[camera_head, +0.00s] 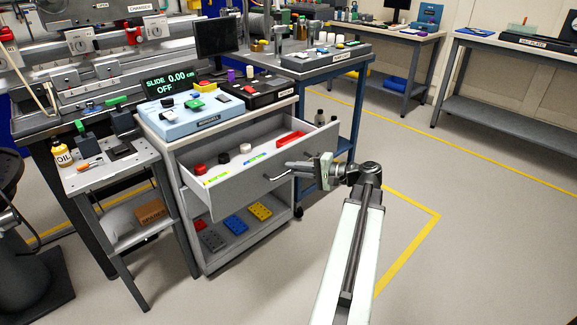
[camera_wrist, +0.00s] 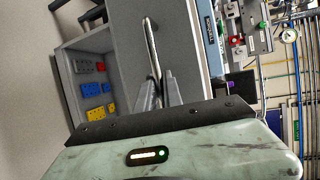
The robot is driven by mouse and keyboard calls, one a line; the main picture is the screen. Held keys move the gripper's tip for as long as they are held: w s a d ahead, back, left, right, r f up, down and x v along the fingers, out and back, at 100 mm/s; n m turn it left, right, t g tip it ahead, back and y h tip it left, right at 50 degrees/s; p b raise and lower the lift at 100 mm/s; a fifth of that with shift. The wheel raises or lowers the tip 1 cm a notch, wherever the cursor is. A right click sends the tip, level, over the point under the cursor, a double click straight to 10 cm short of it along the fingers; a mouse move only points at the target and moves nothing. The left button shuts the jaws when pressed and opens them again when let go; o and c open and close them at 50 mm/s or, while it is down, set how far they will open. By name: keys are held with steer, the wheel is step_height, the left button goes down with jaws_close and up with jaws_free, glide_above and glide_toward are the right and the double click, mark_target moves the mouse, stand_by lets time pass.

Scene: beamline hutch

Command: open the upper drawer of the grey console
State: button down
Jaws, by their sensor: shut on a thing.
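The grey console (camera_head: 200,238) stands left of centre in the head view. Its upper drawer (camera_head: 242,192) is pulled well out, with its inside showing. Red, black and white small items and coloured labels lie in it. The bar handle (camera_head: 277,178) is on the drawer front, and it also shows in the wrist view (camera_wrist: 151,45). My gripper (camera_head: 288,170) is at the drawer front, shut on the handle. In the wrist view the two fingers (camera_wrist: 162,82) close around the bar, and the drawer front (camera_wrist: 128,45) lies beyond them.
An open lower shelf of the console holds red, blue (camera_head: 236,224) and yellow blocks. A light blue control box (camera_head: 190,112) and a black box (camera_head: 260,91) stand on top. A small side table (camera_head: 100,180) is at left. The floor at right is clear.

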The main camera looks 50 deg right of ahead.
steer(key=shift+s+a, duration=0.15)
steer(key=shift+s, duration=0.8)
steer(key=c, duration=1.5)
jaws_free()
steer(key=p+v, duration=0.1)
steer(key=v, duration=0.6)
steer(key=shift+s, duration=0.35)
